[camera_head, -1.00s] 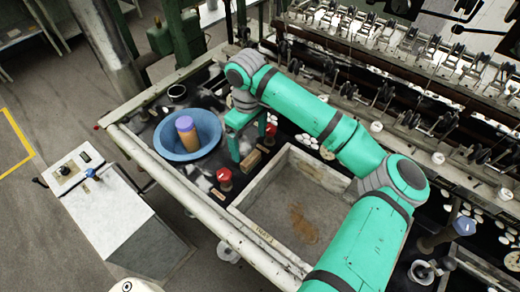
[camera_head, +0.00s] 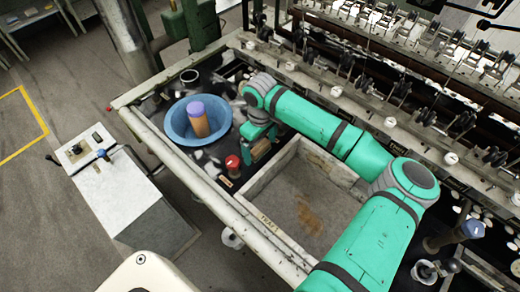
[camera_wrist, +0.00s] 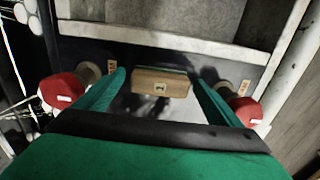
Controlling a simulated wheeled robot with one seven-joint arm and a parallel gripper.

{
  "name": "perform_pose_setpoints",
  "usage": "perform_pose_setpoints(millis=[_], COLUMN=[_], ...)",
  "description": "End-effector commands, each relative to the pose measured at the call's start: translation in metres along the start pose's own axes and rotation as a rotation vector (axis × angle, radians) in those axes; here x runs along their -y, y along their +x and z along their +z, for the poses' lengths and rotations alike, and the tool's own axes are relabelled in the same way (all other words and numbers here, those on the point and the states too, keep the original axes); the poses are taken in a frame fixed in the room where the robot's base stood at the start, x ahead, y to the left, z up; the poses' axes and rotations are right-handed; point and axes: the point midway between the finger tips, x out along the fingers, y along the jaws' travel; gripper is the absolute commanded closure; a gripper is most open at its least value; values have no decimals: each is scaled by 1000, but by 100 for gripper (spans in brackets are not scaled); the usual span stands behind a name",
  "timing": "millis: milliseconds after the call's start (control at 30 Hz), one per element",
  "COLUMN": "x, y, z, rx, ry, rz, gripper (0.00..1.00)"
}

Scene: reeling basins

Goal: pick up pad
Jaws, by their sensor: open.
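The pad appears to be a small wooden block (camera_wrist: 160,87) with a dark mark on its face and a thin green strip along its far edge. It lies on the dark bench top in the wrist view. My gripper (camera_wrist: 158,75) is open, with one green finger on each side of the block and a gap showing at both sides. In the head view, my gripper (camera_head: 259,134) is at the block (camera_head: 260,151), which it partly hides. I cannot tell the height of the fingertips over the bench.
Red knobs (camera_wrist: 64,92) (camera_wrist: 245,110) stand outside both fingers. A grey tray (camera_head: 259,220) lies beyond the block. A blue basin (camera_head: 174,128) holding an orange-brown cylinder with a purple top (camera_head: 197,118) is to the left. The reeling machine (camera_head: 400,50) runs along the back.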

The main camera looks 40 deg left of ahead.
Motion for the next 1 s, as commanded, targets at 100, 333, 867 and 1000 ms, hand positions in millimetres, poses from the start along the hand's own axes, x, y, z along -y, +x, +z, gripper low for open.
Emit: perform_pose_setpoints(millis=[100, 333, 867, 1000], x=[0, 0, 0, 0], y=[3, 3, -2, -14], z=[-1, -1, -1, -1], rx=[0, -1, -1, -2], ry=[-1, -1, -1, -1], rz=[0, 1, 1, 2], gripper=[12, 28, 57, 57])
